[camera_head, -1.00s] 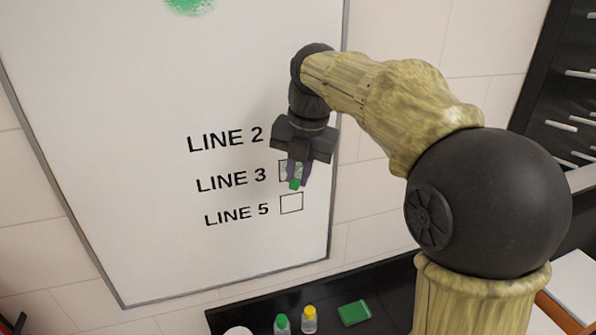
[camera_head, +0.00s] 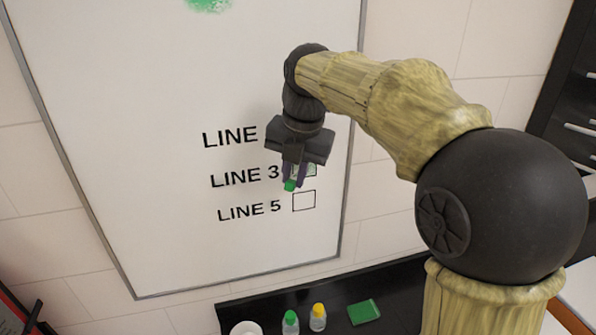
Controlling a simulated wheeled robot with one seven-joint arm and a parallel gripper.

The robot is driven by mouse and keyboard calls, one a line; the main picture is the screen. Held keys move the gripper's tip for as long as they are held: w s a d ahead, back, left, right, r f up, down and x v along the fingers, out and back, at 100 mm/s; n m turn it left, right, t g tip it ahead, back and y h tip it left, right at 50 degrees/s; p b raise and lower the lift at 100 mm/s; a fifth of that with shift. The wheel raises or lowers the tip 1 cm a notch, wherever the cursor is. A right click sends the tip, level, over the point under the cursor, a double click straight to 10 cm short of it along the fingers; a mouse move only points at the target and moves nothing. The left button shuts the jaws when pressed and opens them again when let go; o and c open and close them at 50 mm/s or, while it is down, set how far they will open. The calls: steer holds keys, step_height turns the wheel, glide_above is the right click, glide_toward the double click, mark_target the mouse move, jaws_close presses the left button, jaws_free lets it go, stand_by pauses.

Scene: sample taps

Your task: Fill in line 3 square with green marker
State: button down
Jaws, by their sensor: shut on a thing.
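The whiteboard (camera_head: 165,215) carries the printed labels LINE 2, partly hidden, LINE 3 (camera_head: 245,176) and LINE 5. My gripper (camera_head: 294,176) is at the board just left of this square. It is shut on the green marker (camera_head: 290,185), whose green end shows below the fingers. I cannot tell whether the marker touches the board. The line 5 square (camera_head: 304,201) below is empty.
A dark shelf (camera_head: 400,290) below the board holds a green-capped bottle (camera_head: 290,322), a yellow-capped bottle (camera_head: 318,317), a green block (camera_head: 363,311) and a white round item (camera_head: 245,328). A green smudge (camera_head: 209,4) is on the board's top.

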steer(key=shift+s+a+p, duration=0.15)
steer(key=shift+s+a, duration=0.1)
steer(key=shift+a, duration=0.6)
steer(key=shift+s+a+p, duration=0.15)
steer(key=shift+s+a, duration=0.05)
steer(key=shift+a, duration=0.6)
steer(key=shift+r, duration=0.1)
steer(key=shift+r+p, duration=0.45)
steer(key=shift+p, duration=0.1)
steer(key=shift+w+d, duration=0.25)
steer(key=shift+d, duration=0.6)
steer(key=shift+w+d, duration=0.2)
steer(key=shift+d, duration=0.65)
